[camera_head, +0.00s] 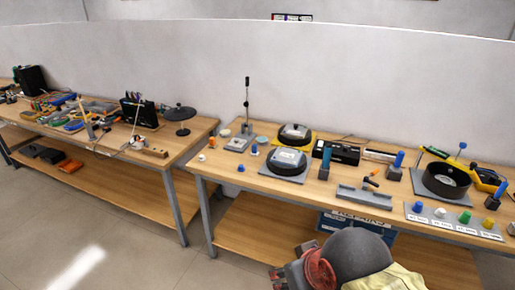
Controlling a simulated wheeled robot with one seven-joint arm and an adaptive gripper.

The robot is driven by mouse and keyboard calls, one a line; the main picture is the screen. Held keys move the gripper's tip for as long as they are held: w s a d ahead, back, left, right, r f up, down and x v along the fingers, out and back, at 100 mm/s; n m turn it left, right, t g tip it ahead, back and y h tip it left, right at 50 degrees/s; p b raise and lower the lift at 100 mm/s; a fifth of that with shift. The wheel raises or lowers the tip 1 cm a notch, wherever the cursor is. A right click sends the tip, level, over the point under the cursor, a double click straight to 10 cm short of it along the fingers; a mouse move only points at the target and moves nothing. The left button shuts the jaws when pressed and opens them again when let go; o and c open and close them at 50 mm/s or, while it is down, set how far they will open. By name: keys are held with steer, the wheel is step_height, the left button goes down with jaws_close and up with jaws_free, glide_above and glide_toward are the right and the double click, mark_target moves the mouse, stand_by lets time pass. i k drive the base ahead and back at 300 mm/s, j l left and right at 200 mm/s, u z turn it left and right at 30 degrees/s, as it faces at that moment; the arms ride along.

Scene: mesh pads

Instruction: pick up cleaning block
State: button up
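I cannot tell for certain which item is the cleaning block. Several small block-like items stand on the right workbench (225,170). A dark grey block with a blue top (396,168) stands further right. A grey channel-shaped piece (363,194) lies near the front edge. Dark grey, red and beige parts at the bottom of the view, in front of the bench, look like my own arm. No gripper fingers can be made out, and nothing held shows.
Two round black-rimmed devices (288,160) (294,134), a black ring on a grey plate (446,180) and a tray of coloured knobs (452,222) crowd the bench. A thin upright stand (247,105) is at its back left. A cluttered second bench (185,145) is at left.

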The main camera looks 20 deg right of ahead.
mark_target(254, 147)
steer(key=i+z, duration=0.2)
steer(key=i, duration=0.35)
steer(key=i+j+z, duration=0.2)
steer(key=i, duration=0.35)
steer(key=i+j+z, duration=0.2)
steer(key=i, duration=0.3)
steer(key=i+j+z, duration=0.15)
steer(key=i+j, duration=0.25)
steer(key=i, duration=0.1)
